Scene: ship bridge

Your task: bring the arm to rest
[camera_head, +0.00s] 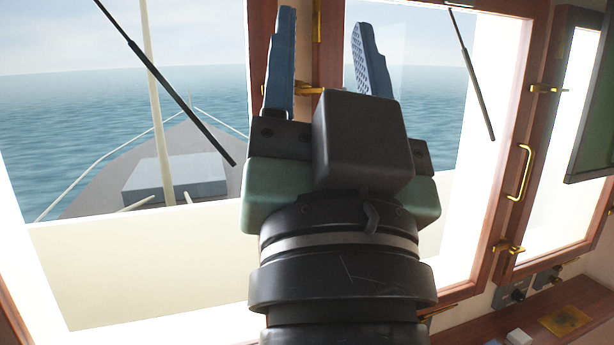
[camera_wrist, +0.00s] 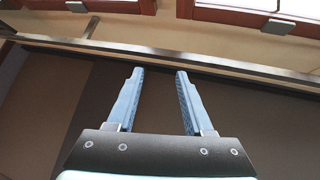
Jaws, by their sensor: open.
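My gripper (camera_head: 322,62) is raised in the middle of the head view, in front of the windows. Its two blue fingers point up and stand apart, with nothing between them. In the wrist view my gripper (camera_wrist: 160,95) also shows open and empty, over a dark brown surface. The fingertips do not visibly touch anything.
A wood-framed window (camera_head: 507,155) with brass fittings stands behind my gripper. A dark green panel (camera_head: 592,120) hangs at the right edge. A wooden ledge (camera_head: 478,330) with small items runs at the lower right. A metal rail (camera_wrist: 215,62) crosses the wrist view beyond the fingertips.

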